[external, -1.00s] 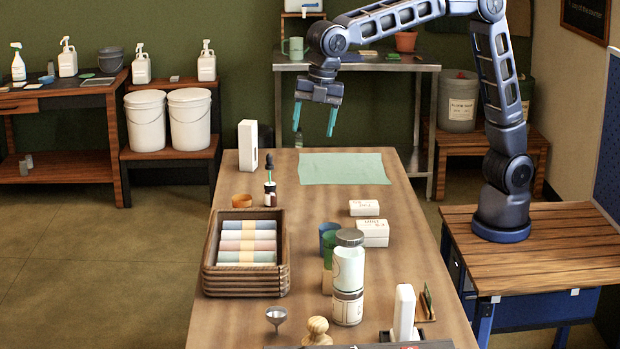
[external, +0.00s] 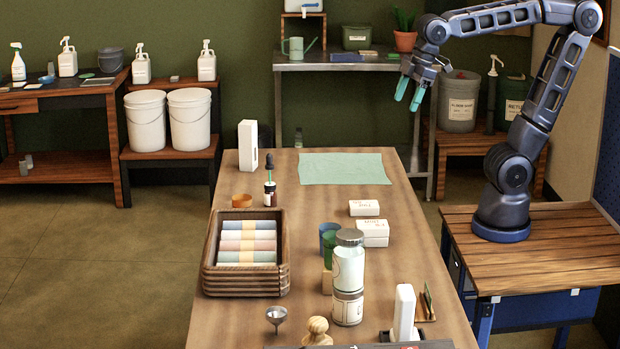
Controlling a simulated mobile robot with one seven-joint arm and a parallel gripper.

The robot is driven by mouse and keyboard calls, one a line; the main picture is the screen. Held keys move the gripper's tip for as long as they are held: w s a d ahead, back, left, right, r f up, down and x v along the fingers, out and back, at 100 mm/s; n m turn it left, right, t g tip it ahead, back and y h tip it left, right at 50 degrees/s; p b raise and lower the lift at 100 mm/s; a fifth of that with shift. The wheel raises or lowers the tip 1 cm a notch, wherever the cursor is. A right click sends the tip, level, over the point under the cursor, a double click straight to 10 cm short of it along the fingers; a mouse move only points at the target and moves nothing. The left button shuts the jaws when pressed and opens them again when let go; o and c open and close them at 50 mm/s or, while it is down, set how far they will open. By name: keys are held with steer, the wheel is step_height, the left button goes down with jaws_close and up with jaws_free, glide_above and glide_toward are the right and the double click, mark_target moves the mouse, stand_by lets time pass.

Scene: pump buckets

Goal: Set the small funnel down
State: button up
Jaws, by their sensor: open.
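The small funnel (external: 276,316) is a grey metal funnel at the near left of the wooden table. Its wide mouth faces up and its narrow stem points down. My gripper (external: 409,98) has two teal fingers. They are spread apart and empty, high up beyond the table's far right corner. The gripper is far from the funnel and touches nothing that I can see.
A wooden crate (external: 285,278) of rolled cloths stands behind the funnel. A wooden knob-topped tool (external: 317,331) is beside it on the right. Stacked jars (external: 348,300) and white boxes (external: 372,233) stand further right. A green cloth (external: 345,168) lies flat at the far end.

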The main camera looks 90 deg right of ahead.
steer(key=s+d+f+m, duration=0.4)
steer(key=s+f, duration=0.2)
steer(key=s, duration=0.4)
steer(key=shift+m+t, duration=0.3)
steer(key=shift+t, duration=0.1)
stand_by(0.5)
